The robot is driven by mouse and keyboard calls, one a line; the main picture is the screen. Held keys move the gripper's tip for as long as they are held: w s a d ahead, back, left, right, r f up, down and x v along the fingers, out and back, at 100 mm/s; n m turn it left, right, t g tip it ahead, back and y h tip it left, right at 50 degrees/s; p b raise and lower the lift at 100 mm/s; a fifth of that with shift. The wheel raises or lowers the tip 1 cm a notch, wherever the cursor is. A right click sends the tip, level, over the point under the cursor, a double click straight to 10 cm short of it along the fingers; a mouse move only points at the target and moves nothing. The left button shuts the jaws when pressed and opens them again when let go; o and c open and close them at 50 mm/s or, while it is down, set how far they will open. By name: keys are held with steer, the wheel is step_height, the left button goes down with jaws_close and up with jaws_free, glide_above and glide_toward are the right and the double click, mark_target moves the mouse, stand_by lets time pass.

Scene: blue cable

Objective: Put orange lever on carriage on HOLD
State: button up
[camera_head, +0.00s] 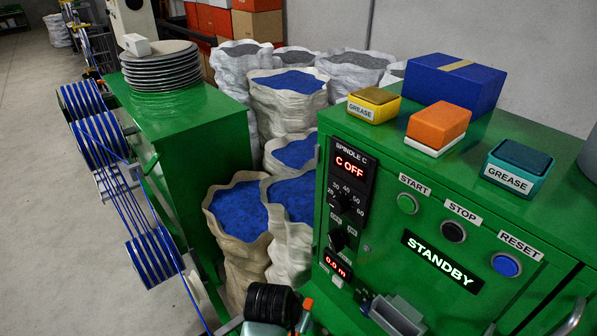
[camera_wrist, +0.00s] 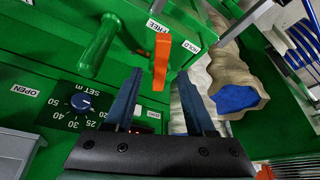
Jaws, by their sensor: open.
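The orange lever (camera_wrist: 161,62) stands out from a green housing in the wrist view, which I take to be the carriage (camera_wrist: 60,50). Its top end lies close under the FREE label (camera_wrist: 158,26). The HOLD label (camera_wrist: 191,46) is to the right of the lever. My gripper (camera_wrist: 160,76) is open, with its two dark fingers apart and the lever showing between their tips. Whether the fingers touch the lever I cannot tell. In the head view, a small orange piece (camera_head: 307,304) shows at the bottom edge; I cannot tell if it is the lever.
In the wrist view a green handle (camera_wrist: 98,45) and a SET M knob (camera_wrist: 81,102) are left of the lever. A pale sack with blue granules (camera_wrist: 237,97) is at right. In the head view, the green STANDBY cabinet (camera_head: 375,210) stands right, with blue cable spools (camera_head: 155,257) left.

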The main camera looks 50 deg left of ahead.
steer(key=shift+x, duration=1.8)
jaws_close()
